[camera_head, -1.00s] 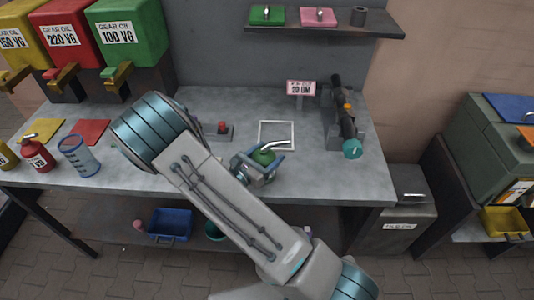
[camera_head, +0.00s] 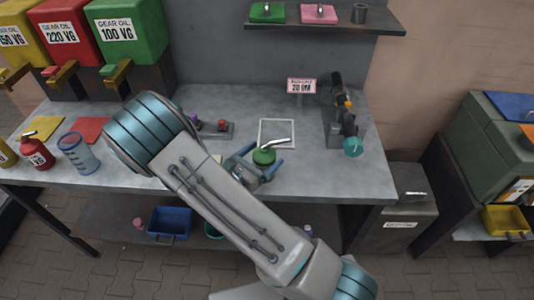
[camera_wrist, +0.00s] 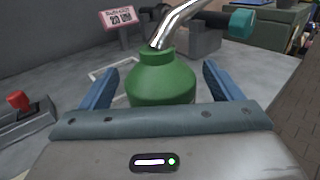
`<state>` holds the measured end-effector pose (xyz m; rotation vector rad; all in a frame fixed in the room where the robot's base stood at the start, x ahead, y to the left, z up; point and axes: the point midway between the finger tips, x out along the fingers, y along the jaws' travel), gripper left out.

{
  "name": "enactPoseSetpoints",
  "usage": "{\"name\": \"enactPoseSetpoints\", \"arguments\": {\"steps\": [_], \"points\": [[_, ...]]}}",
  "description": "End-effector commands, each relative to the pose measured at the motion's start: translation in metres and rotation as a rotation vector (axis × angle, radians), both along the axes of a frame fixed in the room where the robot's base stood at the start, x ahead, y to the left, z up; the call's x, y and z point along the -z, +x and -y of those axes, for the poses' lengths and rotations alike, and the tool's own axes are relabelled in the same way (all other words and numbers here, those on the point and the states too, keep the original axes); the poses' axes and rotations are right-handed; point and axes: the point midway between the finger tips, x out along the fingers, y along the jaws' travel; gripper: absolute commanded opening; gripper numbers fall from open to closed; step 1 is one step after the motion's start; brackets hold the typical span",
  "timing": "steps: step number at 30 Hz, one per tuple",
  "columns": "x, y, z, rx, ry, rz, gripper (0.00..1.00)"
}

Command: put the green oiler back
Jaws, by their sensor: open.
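The green oiler (camera_head: 264,156), with a bent silver spout, stands upright by the near edge of a white square outline (camera_head: 277,133) on the grey bench. In the wrist view the oiler (camera_wrist: 161,78) is between the two blue fingers of my gripper (camera_wrist: 160,88), with a visible gap on each side. My gripper (camera_head: 261,163) is open and low over the bench. The oiler's lower part is hidden behind the gripper's palm in the wrist view.
A small stand with a red knob (camera_head: 222,125) is left of the oiler. A dark device with a teal end (camera_head: 353,147) and a sign (camera_head: 301,86) are to the right and behind.

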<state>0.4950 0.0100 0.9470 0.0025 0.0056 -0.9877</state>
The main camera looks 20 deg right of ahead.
Motion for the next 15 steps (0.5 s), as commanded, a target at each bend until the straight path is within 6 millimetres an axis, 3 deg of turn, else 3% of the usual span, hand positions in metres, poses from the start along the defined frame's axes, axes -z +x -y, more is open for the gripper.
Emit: {"name": "enactPoseSetpoints", "arguments": {"steps": [9, 15], "points": [[0.002, -0.037, -0.058, -0.003, 0.002, 0.002, 0.85], [0.001, -0.051, -0.077, -0.001, 0.001, 0.001, 0.85]]}}
